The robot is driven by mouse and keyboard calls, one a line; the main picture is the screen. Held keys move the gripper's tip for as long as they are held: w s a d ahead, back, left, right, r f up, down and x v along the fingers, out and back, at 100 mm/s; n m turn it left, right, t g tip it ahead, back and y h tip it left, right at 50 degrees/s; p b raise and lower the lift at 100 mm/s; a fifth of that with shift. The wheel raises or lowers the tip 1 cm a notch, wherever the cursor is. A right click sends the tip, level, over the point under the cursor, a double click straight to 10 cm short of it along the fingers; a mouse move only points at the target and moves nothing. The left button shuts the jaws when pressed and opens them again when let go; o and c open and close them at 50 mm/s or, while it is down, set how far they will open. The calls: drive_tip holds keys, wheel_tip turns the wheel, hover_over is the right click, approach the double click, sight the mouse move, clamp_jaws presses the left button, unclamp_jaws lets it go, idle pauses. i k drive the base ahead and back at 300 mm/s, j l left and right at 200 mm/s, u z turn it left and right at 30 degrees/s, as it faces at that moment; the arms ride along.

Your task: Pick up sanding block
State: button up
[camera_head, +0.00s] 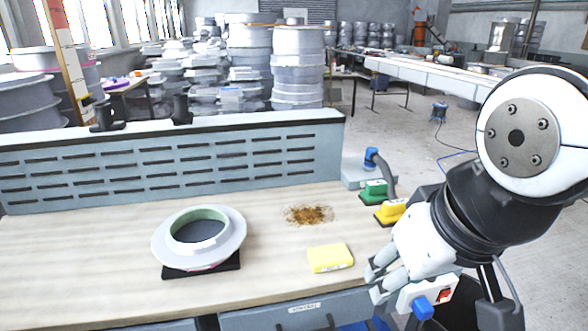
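A yellow rectangular block (330,258) lies flat on the wooden worktop, near its front edge. A green block with a dark base (375,191) and a yellow block with a dark base (391,212) sit at the worktop's right end. I cannot tell for certain which of these is the sanding block. My gripper (376,281) is at the right, to the right of the flat yellow block and apart from it. Its fingers are seen at an angle and partly overlap, so their opening is unclear. No object shows between them.
A white ring-shaped mould (235,232) sits on a black pad on the worktop (80,265). Brown dust (309,215) lies behind the flat yellow block. A slotted blue-grey panel (170,163) closes off the back. The worktop's left side is clear.

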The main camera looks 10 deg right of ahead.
sight(375, 192)
drive_tip(key=i+l, duration=0.75)
drive_tip(key=i, duration=0.05)
